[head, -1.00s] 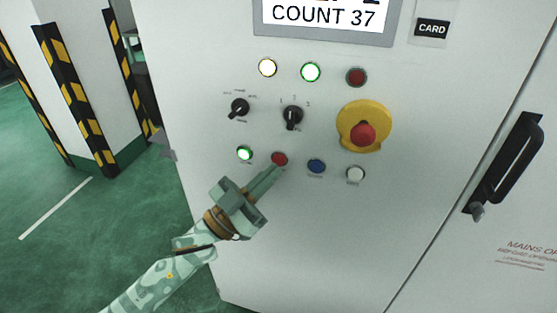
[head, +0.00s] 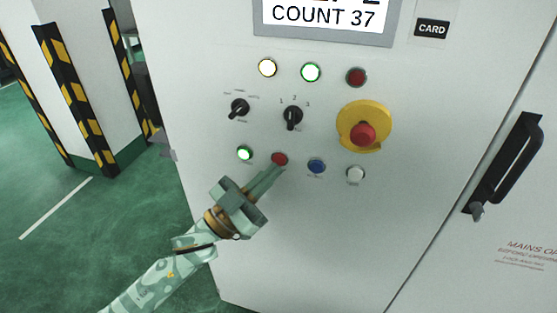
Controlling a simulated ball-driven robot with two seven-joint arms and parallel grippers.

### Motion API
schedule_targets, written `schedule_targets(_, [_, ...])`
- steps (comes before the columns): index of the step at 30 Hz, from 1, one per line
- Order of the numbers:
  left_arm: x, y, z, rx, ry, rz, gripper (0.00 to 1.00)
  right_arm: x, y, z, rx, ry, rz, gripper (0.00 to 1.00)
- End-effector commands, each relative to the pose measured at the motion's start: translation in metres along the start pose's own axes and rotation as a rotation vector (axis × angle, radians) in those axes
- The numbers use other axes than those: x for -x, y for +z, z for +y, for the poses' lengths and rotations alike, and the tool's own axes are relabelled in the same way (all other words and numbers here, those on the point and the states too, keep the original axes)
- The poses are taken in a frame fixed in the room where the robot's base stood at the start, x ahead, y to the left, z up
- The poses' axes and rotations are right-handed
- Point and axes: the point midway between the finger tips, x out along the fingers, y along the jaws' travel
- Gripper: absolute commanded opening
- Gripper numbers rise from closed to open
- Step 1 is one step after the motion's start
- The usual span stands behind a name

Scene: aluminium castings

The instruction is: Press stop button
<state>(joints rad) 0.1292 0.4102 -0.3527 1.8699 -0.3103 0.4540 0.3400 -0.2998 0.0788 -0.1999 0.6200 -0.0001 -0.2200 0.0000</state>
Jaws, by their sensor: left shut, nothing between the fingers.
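The red button (head: 279,159) is in the bottom row of the cabinet panel, second from the left. It is likely the stop button, but its label is hidden. My left gripper (head: 277,171) is shut and empty. Its fingertips point up at the red button and overlap its lower edge in the head view. I cannot tell whether they touch it. A lit green button (head: 244,153) is to its left, and a blue button (head: 316,166) and a white button (head: 355,174) are to its right. My right gripper is out of view.
A red mushroom knob (head: 363,134) on a yellow plate (head: 376,112) sits up and right. Two black selector switches (head: 239,108) (head: 292,117) and three round lamps (head: 311,72) are above. A black door handle (head: 507,163) is at right. A striped pillar (head: 75,90) stands left.

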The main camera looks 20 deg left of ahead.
Motion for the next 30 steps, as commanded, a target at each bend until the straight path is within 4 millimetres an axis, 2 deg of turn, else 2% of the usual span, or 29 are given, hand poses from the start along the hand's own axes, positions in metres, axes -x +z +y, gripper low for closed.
schedule_targets(30, [-0.0086, 0.0056, -0.0060, 0.000, 0.000, 0.001, 0.00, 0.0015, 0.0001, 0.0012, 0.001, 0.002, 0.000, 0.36])
